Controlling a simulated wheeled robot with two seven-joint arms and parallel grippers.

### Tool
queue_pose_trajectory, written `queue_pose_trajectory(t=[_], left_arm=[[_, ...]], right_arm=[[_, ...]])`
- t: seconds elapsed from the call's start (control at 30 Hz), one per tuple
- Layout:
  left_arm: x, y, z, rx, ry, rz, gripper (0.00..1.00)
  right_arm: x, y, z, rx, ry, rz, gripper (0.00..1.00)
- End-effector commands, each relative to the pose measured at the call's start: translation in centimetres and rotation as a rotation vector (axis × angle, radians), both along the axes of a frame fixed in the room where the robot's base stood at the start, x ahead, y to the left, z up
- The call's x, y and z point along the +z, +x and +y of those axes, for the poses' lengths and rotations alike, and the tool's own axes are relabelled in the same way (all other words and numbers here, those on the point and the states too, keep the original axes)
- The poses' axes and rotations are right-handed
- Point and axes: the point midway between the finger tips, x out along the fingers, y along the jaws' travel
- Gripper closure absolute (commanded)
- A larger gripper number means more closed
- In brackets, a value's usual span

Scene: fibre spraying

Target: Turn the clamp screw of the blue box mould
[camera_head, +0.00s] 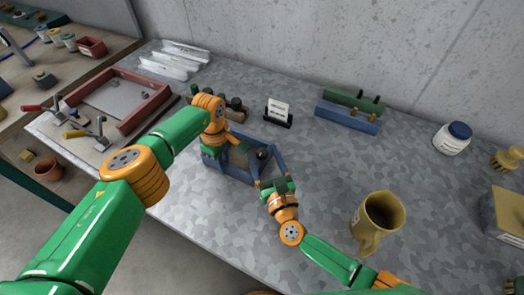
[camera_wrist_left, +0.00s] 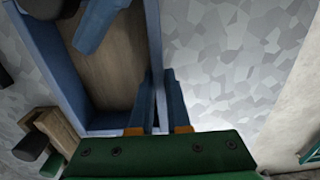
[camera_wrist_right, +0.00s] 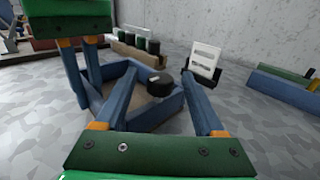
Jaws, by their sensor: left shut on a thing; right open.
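The blue box mould (camera_head: 236,173) stands on the grey table, with a wooden-looking floor inside. My left gripper (camera_head: 214,150) is shut on one of its walls; in the left wrist view its fingers (camera_wrist_left: 165,100) lie on both sides of the blue wall (camera_wrist_left: 153,45). The clamp screw's dark round knob (camera_wrist_right: 160,83) shows in the right wrist view at the mould's wall. My right gripper (camera_wrist_right: 160,98) is open, its fingers left and right of the knob in that view. Whether they touch it I cannot tell.
A small label stand (camera_head: 278,112) and a rack of dark-topped pieces (camera_head: 236,108) stand behind the mould. Green and blue bars (camera_head: 348,116) lie at the back. A mustard mug (camera_head: 378,222) stands to the right, a red frame (camera_head: 120,98) to the left.

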Motion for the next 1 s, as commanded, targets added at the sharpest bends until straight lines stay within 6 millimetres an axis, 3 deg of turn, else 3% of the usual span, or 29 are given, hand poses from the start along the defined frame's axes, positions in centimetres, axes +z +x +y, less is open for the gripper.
queue_pose_trajectory(t=[0.1, 0.37, 0.63, 0.8, 1.0], left_arm=[[0.01, 0.01, 0.0, 0.0, 0.0, -0.001, 1.0], [0.0, 0.01, 0.0, 0.0, 0.0, -0.001, 1.0], [0.0, 0.0, -0.01, 0.0, 0.0, 0.0, 1.0], [0.0, 0.0, -0.01, 0.0, 0.0, 0.0, 1.0], [-0.01, -0.01, -0.02, 0.0, 0.0, 0.0, 1.0]], right_arm=[[0.09, 1.11, 0.31, -0.001, 0.0, -0.002, 0.29], [0.06, 1.31, 0.34, -0.001, -0.002, -0.002, 0.29], [0.07, 1.29, 0.34, -0.001, -0.002, -0.002, 0.99], [0.1, 1.3, 0.44, -0.026, 0.003, -0.002, 1.0], [0.08, 1.33, 0.47, -0.206, 0.005, 0.0, 1.0]])
